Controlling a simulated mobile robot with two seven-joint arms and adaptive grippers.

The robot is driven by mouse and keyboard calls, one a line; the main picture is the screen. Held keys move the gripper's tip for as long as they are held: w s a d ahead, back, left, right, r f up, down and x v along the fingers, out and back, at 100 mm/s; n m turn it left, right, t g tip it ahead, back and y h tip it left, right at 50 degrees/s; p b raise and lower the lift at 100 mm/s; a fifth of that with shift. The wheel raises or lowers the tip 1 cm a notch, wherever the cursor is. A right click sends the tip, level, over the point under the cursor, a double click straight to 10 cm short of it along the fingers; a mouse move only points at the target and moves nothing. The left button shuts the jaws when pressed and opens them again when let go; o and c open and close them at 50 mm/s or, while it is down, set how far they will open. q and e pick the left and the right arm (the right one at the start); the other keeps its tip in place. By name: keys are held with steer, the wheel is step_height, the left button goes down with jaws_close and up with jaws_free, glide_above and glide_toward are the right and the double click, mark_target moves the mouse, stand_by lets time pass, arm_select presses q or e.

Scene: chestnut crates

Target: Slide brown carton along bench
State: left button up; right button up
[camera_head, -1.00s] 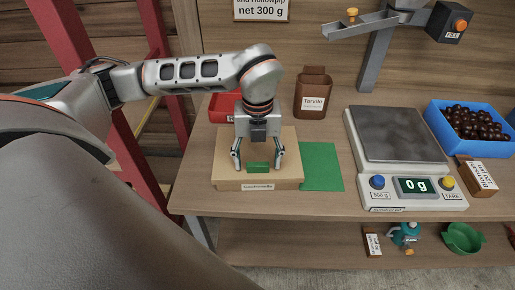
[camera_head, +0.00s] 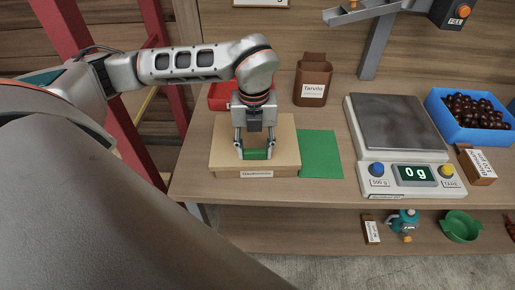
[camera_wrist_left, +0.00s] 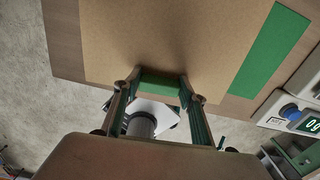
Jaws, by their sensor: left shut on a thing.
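The brown carton (camera_head: 285,140) is a low, light-brown box with a label on its front side, lying flat on the bench (camera_head: 330,200) near the front edge. A small green grip block (camera_head: 257,155) sits on its top near the front. My left gripper (camera_head: 256,152) points down over the carton and is shut on the green block, one finger on each side. The left wrist view shows the carton top (camera_wrist_left: 180,40) and the green block (camera_wrist_left: 160,86) between the fingers. My right gripper is in no view.
A green mat (camera_head: 319,155) lies just right of the carton. Beyond it stands a scale (camera_head: 400,120) reading 0 g. A dark brown holder (camera_head: 312,80) and a red tray (camera_head: 220,97) are behind. A blue crate (camera_head: 452,126) of chestnuts is at the right.

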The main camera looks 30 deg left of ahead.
mark_target(220, 154)
arm_select(q)
steer(key=shift+s+a+f+b, duration=0.1)
steer(key=shift+s+a+b, duration=0.2)
steer(key=shift+s+a, duration=0.8)
steer(key=shift+s+a+f+b, duration=0.1)
steer(key=shift+s+a+b, duration=0.25)
steer(key=shift+a, duration=1.25)
steer(key=shift+s+a+b, duration=0.2)
steer(key=shift+s+a, duration=0.7)
steer(key=shift+a, duration=0.45)
steer(key=o, duration=1.2)
steer(key=shift+a, duration=0.1)
steer(key=shift+w, duration=0.1)
steer(key=shift+r, duration=0.1)
steer(key=shift+r, duration=0.25)
step_height(220, 154, up, 11)
steer(key=shift+r, duration=0.2)
